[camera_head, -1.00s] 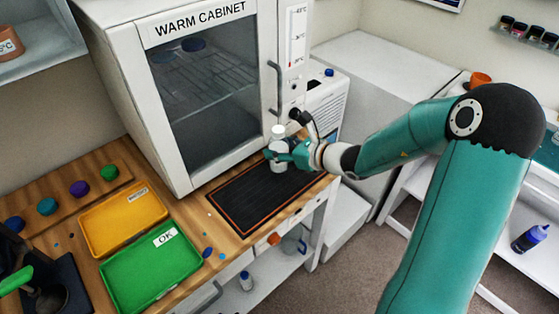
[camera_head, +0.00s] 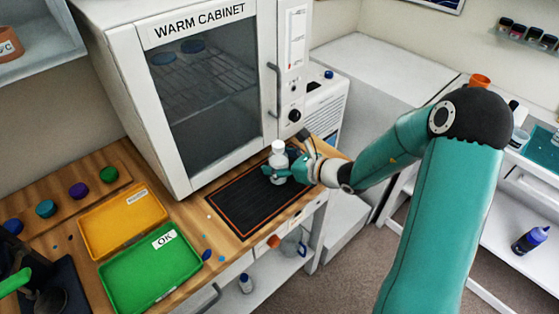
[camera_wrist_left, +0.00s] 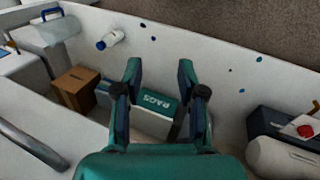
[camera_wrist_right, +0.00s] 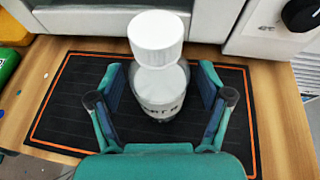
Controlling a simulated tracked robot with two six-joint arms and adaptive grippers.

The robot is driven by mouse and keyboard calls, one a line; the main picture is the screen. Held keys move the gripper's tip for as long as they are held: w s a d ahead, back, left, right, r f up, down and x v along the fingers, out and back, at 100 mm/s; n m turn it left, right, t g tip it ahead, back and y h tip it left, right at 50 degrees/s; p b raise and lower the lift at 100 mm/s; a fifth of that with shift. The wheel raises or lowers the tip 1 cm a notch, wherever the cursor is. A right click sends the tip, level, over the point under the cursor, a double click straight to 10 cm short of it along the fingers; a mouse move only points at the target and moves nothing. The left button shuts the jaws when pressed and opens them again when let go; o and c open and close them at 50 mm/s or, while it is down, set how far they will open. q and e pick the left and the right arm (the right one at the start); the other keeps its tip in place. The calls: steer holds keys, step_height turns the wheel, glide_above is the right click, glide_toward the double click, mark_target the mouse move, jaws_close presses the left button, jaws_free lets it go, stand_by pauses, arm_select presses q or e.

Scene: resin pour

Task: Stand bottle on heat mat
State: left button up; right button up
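The white bottle (camera_head: 278,165) with a white cap stands upright over the back right part of the black heat mat (camera_head: 235,212), which has an orange border. In the right wrist view the bottle (camera_wrist_right: 160,75) appears to rest on the mat (camera_wrist_right: 75,110). My right gripper (camera_head: 276,174) is around the bottle at mat height. In the right wrist view its fingers (camera_wrist_right: 160,88) are spread, with a narrow gap visible on each side of the bottle. My left gripper (camera_wrist_left: 160,75) is open and empty; it shows only in the left wrist view.
The warm cabinet (camera_head: 208,100) stands close behind the mat. A yellow tray (camera_head: 124,220) and a green OK tray (camera_head: 150,268) lie left of it. Below my left gripper are a rags box (camera_wrist_left: 155,105) and a brown box (camera_wrist_left: 75,88).

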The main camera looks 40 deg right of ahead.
steer(key=shift+r, duration=0.1)
steer(key=b+v, duration=0.1)
steer(key=v, duration=1.1)
steer(key=shift+s, duration=0.1)
stand_by(0.3)
